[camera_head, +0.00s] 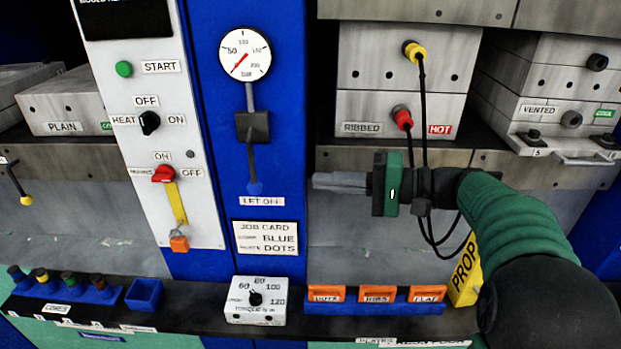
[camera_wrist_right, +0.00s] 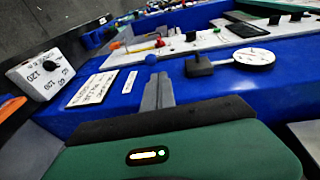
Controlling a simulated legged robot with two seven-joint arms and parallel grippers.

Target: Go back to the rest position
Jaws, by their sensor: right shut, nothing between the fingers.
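My right gripper (camera_head: 318,181) comes in from the right in the head view, its green and black body level. I cannot tell whether the fingertips touch the column. My left gripper is not in view.
A ribbed mould (camera_head: 372,112) marked hot, with dangling black cables, is above my right gripper. The vented mould (camera_head: 545,112) stands at right. Below are a timer box (camera_head: 257,300), orange plates (camera_head: 377,295) in a blue rack and a yellow prop (camera_head: 464,270).

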